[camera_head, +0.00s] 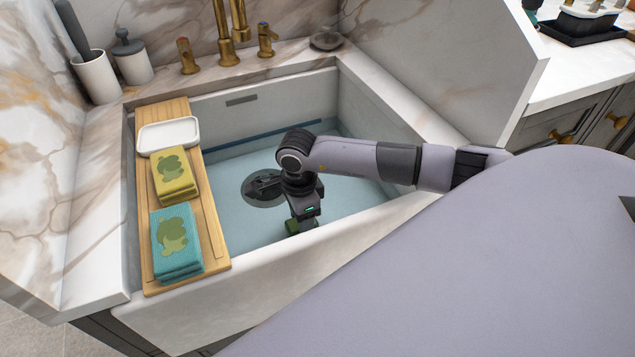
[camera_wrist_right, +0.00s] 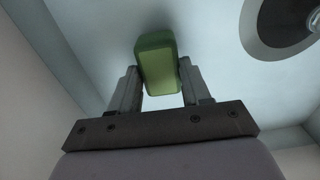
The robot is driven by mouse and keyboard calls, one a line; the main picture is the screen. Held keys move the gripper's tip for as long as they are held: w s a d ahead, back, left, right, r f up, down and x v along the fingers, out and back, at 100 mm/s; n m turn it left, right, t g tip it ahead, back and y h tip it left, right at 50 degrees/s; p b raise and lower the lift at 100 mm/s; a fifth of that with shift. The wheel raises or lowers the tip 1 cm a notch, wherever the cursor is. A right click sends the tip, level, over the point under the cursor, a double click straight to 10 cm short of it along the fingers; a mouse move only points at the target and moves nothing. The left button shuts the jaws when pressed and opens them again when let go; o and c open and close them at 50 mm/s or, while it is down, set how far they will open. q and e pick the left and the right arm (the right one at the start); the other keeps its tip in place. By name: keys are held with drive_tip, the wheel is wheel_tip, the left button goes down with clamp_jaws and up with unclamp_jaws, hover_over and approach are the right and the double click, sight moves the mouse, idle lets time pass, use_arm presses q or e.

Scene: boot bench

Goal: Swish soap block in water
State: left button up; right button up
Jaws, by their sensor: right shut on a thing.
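The green soap block (camera_wrist_right: 158,65) is between the fingers of my right gripper (camera_wrist_right: 158,88) in the right wrist view, and the fingers are shut on it. In the head view my right gripper (camera_head: 300,222) points down inside the sink, and a small part of the green soap block (camera_head: 292,227) shows at its tip. Pale blue water (camera_head: 255,229) covers the sink floor. I cannot tell how deep the block sits in the water. The white sink (camera_head: 300,97) surrounds the gripper. My left gripper is not in view.
A wooden board (camera_head: 217,262) lies across the sink's left side, bearing a white dish (camera_head: 168,135), yellow cloths (camera_head: 172,177) and teal cloths (camera_head: 174,240). A brass faucet (camera_head: 229,42) stands behind. The dark drain (camera_head: 262,188) lies left of my gripper.

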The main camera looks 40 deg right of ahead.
drive_tip(key=d, duration=0.3)
drive_tip(key=s+d, duration=0.1)
drive_tip(key=d, duration=0.2)
drive_tip(key=s+d, duration=0.1)
drive_tip(key=d, duration=0.2)
drive_tip(key=shift+s+d, duration=0.15)
drive_tip(key=shift+d, duration=0.2)
drive_tip(key=a, duration=0.3)
drive_tip(key=w+a, duration=0.1)
drive_tip(key=a, duration=0.2)
drive_tip(key=w+a+b, duration=0.1)
drive_tip(key=a, duration=0.2)
drive_tip(key=shift+w+a, duration=0.15)
drive_tip(key=shift+a, duration=0.2)
drive_tip(key=d, duration=0.3)
drive_tip(key=s+d, duration=0.1)
drive_tip(key=d, duration=0.2)
drive_tip(key=s+d, duration=0.1)
drive_tip(key=d, duration=0.2)
drive_tip(key=shift+s+d, duration=0.15)
drive_tip(key=shift+d, duration=0.2)
drive_tip(key=a, duration=0.3)
drive_tip(key=w+a+b, duration=0.1)
drive_tip(key=a, duration=0.2)
drive_tip(key=w+a, duration=0.1)
drive_tip(key=a, duration=0.2)
drive_tip(key=shift+w+a, duration=0.15)
drive_tip(key=shift+a, duration=0.2)
